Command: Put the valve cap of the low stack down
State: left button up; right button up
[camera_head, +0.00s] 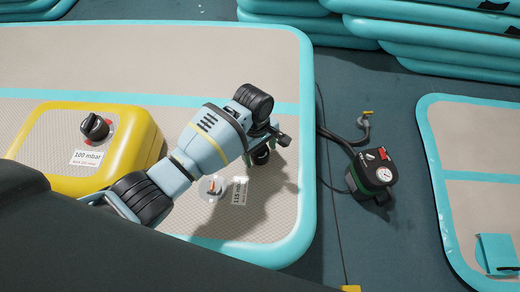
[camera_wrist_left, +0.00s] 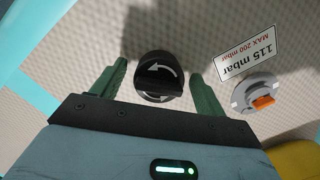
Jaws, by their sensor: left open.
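The valve cap (camera_wrist_left: 158,78) is a black round knob with a white curved arrow. It sits on the beige top of the low stack (camera_head: 275,215), and in the head view the cap (camera_head: 261,156) shows just below my left gripper (camera_head: 268,145). In the left wrist view the fingers of my left gripper (camera_wrist_left: 158,70) are open, one on each side of the cap, with a gap visible at both sides. The uncapped valve (camera_head: 211,188) with its orange centre lies beside it, near the 115 mbar label (camera_head: 239,191). The valve also shows in the wrist view (camera_wrist_left: 256,95).
A yellow inflatable block (camera_head: 145,140) with a capped black knob (camera_head: 95,126) and a 100 mbar label lies at left. A pump with gauge (camera_head: 372,172) and hose stands on the dark floor at right. More turquoise tracks (camera_head: 460,60) are stacked behind.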

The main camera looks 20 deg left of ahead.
pick_arm(q)
notch_tip(320, 180, up, 12)
jog(key=a+p, duration=0.1)
jog(key=p, duration=0.4)
jog(key=shift+w, duration=0.4)
pick_arm(e)
jog(key=shift+t, duration=0.3)
jog(key=r, duration=0.1)
jog(key=w+r, duration=0.1)
jog(key=r, duration=0.3)
jog(key=shift+w+a+r, duration=0.2)
jog(key=shift+w+r, duration=0.05)
jog(key=shift+w, duration=0.15)
pick_arm(q)
jog(key=shift+a, duration=0.1)
